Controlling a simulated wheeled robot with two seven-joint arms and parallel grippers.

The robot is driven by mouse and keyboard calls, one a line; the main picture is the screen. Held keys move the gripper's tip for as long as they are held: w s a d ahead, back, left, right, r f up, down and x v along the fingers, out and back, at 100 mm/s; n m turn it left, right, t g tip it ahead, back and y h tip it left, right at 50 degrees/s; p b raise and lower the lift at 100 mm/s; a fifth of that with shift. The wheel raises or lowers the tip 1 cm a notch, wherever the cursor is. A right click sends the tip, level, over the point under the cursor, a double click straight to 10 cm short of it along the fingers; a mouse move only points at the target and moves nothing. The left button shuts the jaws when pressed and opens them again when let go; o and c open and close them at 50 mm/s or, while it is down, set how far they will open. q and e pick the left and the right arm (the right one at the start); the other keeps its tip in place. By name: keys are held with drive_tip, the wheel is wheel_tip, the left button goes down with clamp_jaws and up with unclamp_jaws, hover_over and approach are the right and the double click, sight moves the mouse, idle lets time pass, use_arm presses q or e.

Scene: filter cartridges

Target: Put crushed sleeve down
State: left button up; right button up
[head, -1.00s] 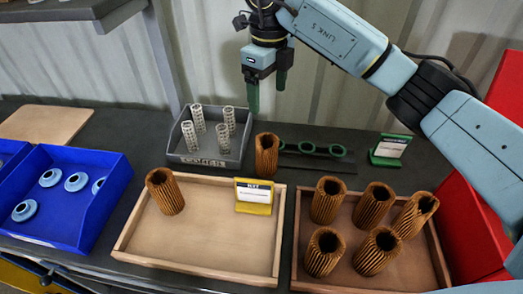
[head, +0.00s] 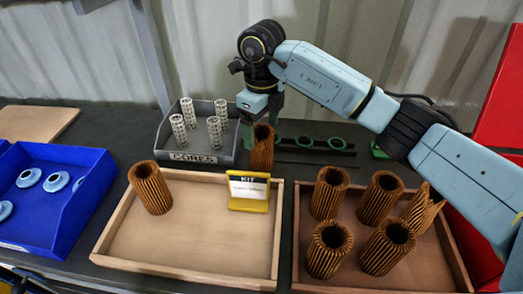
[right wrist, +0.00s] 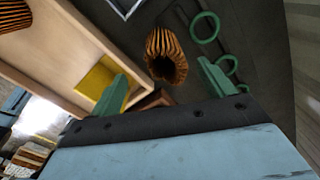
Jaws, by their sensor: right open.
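A brown pleated sleeve (head: 261,150) stands upright on the dark bench behind the light wooden tray, left of the green rings. Its rim looks uneven in the right wrist view (right wrist: 160,45). My right gripper (head: 261,122) is open just above and behind it. In the right wrist view the sleeve shows between and beyond the two green fingertips, and contact cannot be told. Another sleeve (head: 422,210), with a jagged, notched top, leans at the right of the brown tray (head: 425,277). My left gripper is not in view.
The light wooden tray (head: 185,262) holds one sleeve (head: 150,188) and a yellow KIT sign (head: 249,190). A grey bin (head: 198,157) of white cores stands close left of the right gripper. Several sleeves fill the brown tray. A blue bin (head: 75,215) is at left.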

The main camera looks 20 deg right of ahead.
sight(262, 149)
drive_tip(key=shift+w+f+b, duration=0.15)
drive_tip(key=shift+f+b, duration=0.35)
drive_tip(key=shift+f, duration=2.2)
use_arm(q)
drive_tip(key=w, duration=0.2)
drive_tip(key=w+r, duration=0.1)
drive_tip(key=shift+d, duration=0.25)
use_arm(e)
drive_tip(key=c, duration=1.1)
